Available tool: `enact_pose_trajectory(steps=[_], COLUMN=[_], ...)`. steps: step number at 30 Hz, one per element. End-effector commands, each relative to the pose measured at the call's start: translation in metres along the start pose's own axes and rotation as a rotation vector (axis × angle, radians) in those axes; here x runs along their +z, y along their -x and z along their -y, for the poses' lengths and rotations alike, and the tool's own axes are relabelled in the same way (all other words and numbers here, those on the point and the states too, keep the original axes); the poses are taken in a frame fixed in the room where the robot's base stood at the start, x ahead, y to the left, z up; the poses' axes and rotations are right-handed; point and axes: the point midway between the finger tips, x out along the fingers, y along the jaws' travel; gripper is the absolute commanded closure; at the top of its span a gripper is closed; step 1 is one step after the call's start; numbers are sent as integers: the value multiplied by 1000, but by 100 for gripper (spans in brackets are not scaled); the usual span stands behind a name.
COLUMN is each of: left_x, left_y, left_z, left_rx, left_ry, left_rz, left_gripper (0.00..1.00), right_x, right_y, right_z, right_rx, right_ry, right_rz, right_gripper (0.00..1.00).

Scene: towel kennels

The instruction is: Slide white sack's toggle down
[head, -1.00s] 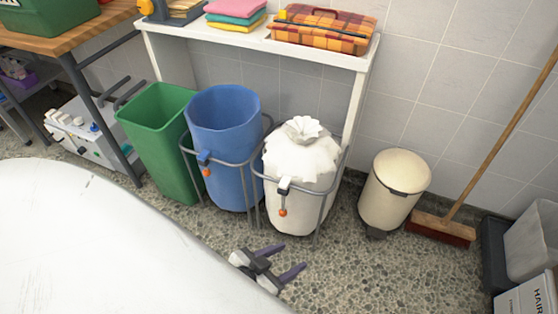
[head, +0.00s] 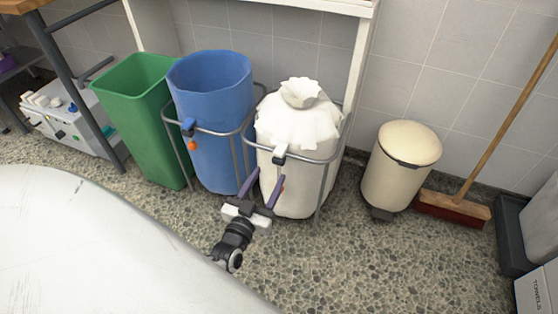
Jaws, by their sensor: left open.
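The white sack (head: 302,190) stands upright in a grey metal frame, its gathered top (head: 300,93) tied into a ruffle. A toggle (head: 279,153), white with a dark part, sits at the front of the frame's ring. A red-orange end (head: 283,185) below it is partly hidden by my gripper. My left gripper (head: 268,175) is open, its purple fingers pointing up at the sack's lower front, below the toggle. Nothing shows between the fingers. I cannot tell whether a finger touches the sack or the orange end. My right gripper is out of view.
A blue bag (head: 213,110) in a similar frame and a green bin (head: 140,120) stand left of the sack. A cream pedal bin (head: 400,170) and a broom (head: 455,205) stand right. A white rounded surface (head: 90,250) fills the lower left. Pebbled floor is clear in front.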

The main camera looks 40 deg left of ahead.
Motion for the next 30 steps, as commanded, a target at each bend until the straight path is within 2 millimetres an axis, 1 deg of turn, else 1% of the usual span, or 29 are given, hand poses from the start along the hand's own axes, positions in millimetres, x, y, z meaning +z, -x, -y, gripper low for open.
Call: enact_pose_trajectory(steps=[9,15,21,30], left_x=[2,2,0,0], left_y=[-52,-78,-92,-94], left_z=[0,0,0,0], left_rx=[1,2,2,2], left_ry=[-1,-1,-1,-1], left_rz=[-1,1,1,3], left_gripper=[50,50,50,50], right_x=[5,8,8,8], right_y=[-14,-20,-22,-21], right_z=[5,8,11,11], right_rx=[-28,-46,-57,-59], right_ry=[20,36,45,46], right_rz=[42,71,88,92], right_gripper=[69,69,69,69])
